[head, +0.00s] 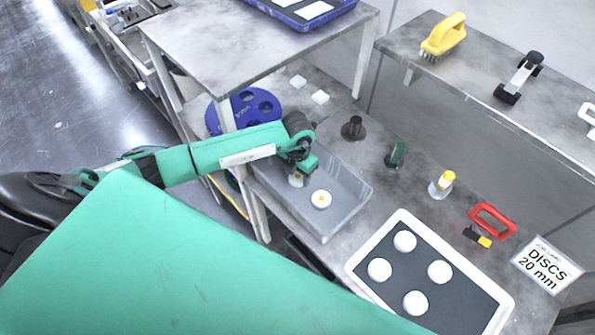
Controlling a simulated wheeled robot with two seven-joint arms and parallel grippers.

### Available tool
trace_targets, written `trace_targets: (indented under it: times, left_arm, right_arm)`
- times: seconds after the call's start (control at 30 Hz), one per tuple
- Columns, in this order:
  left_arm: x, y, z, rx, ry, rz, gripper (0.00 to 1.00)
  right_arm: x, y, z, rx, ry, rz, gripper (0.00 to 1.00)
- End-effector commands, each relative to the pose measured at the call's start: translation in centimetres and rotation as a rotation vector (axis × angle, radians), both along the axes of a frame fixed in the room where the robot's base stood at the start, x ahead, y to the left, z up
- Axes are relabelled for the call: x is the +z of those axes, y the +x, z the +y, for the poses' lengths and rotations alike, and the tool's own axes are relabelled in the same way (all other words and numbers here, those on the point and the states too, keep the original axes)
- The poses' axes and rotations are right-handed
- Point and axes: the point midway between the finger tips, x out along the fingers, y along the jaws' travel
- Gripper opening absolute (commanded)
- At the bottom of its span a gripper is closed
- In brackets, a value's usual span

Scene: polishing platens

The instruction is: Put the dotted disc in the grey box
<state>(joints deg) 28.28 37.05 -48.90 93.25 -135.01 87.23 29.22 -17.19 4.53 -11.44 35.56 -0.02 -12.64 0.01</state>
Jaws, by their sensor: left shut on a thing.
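The grey box (345,218) is a shallow open tray on the grey bench, in the middle of the head view. My left gripper (298,175) reaches in from the left and points down over the box's inside. It is shut on a small white disc (296,182) with a yellowish mark, partly hidden by the fingers. I cannot tell whether this disc touches the box floor. A second white disc (321,200) with a yellow dot at its middle lies in the box, just right of the gripper. My right gripper is not in view.
A white-rimmed dark tray (383,294) with several plain white discs stands at the lower right. A blue platen (262,116) with holes is behind my left arm. Dark and green handled tools, a yellow-topped bottle (441,184) and a red handle (493,219) stand right of the box.

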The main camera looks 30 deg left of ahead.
Motion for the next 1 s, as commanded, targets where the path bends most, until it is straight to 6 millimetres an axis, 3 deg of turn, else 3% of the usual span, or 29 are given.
trace_targets:
  times: [0.3,0.33,0.43,0.83,1.0]
  left_arm:
    - [-0.4,0.0,0.0,0.0,0.0,-0.001,0.25]
    - [-0.4,0.0,0.0,0.0,0.0,-0.001,0.52]
    - [-0.3,0.0,0.0,0.0,0.0,-0.001,0.71]
    - [0.3,0.1,0.0,0.0,0.0,-0.002,0.71]
    - [3.1,0.1,0.1,-0.002,0.0,-0.006,0.71]
  right_arm:
    - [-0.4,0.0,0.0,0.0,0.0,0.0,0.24]
    - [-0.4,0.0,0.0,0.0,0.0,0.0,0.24]
    - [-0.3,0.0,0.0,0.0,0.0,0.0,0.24]
    - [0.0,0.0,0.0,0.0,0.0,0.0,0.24]
    - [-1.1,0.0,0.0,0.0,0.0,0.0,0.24]
